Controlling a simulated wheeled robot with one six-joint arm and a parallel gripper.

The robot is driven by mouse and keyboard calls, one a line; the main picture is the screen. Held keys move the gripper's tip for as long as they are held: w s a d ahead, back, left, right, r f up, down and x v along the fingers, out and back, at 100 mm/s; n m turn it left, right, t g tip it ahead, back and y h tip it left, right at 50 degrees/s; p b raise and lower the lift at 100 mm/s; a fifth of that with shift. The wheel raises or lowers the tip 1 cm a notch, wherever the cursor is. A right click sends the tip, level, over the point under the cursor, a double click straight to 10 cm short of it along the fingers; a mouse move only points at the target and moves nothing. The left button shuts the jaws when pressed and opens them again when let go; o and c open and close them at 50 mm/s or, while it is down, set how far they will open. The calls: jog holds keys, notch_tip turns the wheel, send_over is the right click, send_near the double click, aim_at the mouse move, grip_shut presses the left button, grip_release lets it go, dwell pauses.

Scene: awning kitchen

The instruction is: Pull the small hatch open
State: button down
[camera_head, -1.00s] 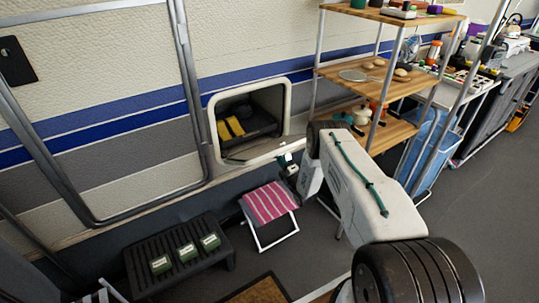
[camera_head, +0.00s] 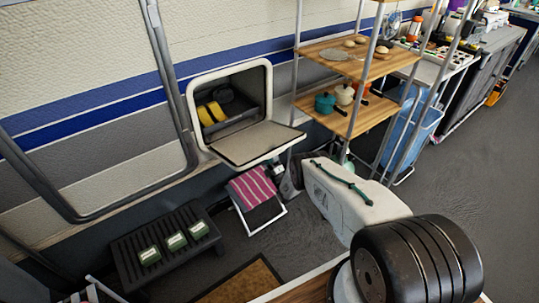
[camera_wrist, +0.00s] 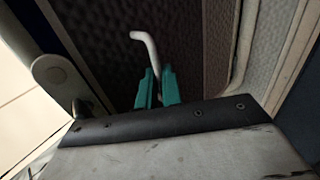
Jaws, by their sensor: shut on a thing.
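The small hatch (camera_head: 258,143) in the caravan wall is open. Its flap hangs out from the lower edge of the white-framed opening (camera_head: 268,85), tilted slightly down, with its inner face up. Yellow and dark items show inside. My gripper (camera_head: 275,172) is under the flap's outer edge, partly hidden by it. In the wrist view, the teal fingers of my gripper (camera_wrist: 156,88) are shut on a pale bent handle (camera_wrist: 147,46), whose hooked end sticks up past the fingertips. The exact contact is hard to see.
A pink-striped folding stool (camera_head: 250,192) stands just below the flap. A black step (camera_head: 168,250) with green boxes is at left. A wooden shelf unit (camera_head: 345,110) stands close at right, near my arm. A brown mat (camera_head: 240,283) lies in front; grey floor is open at right.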

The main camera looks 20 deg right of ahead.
jog(key=shift+w+a, duration=0.15)
jog(key=shift+a, duration=0.25)
jog(key=c, duration=1.6)
grip_release()
jog(key=shift+a, duration=0.1)
jog(key=shift+d+v, duration=0.15)
jog(key=shift+v, duration=1.85)
jog(key=shift+d+v, duration=0.2)
jog(key=shift+v, duration=1.75)
